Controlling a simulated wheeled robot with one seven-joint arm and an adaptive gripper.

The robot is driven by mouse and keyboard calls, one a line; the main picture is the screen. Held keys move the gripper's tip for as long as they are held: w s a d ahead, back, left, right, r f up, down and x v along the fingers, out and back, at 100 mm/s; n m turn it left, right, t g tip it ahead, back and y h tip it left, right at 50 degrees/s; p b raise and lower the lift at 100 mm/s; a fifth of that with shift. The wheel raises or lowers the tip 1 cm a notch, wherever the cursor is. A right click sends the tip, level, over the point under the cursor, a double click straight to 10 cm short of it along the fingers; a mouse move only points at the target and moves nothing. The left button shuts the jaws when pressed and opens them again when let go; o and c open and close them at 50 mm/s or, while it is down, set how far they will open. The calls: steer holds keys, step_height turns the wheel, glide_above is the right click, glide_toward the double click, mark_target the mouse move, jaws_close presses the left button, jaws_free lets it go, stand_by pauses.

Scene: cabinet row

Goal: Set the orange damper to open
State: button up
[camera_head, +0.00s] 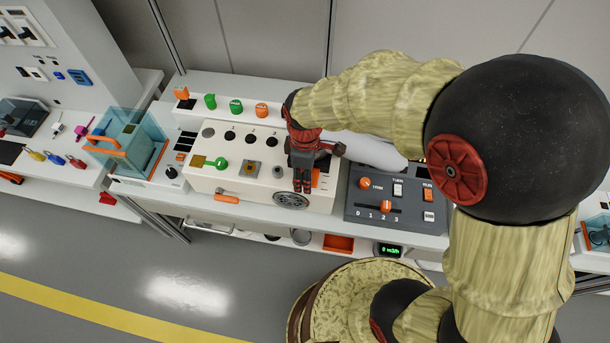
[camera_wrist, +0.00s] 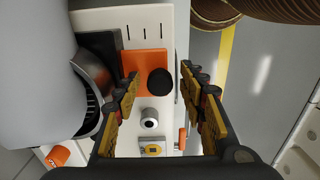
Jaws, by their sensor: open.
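The orange damper appears to be the orange plate (camera_wrist: 133,65) with a round black knob (camera_wrist: 160,82), on the cream panel beside the pale duct. In the head view only a part of the orange plate (camera_head: 316,178) shows beside my gripper (camera_head: 302,188), which hides the knob. In the wrist view my gripper (camera_wrist: 161,80) is open, with one finger on each side of the knob. The fingers hold nothing; I cannot tell how far they are from the knob or whether they touch the plate.
The pale duct (camera_wrist: 35,75) with its metal collar is close to the left finger in the wrist view. A grey handwheel (camera_head: 291,200) is on the panel's front. A dark control box (camera_head: 398,196) stands to the right, and a clear-covered box (camera_head: 128,138) to the left.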

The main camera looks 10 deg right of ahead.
jaws_close()
stand_by(0.5)
stand_by(0.4)
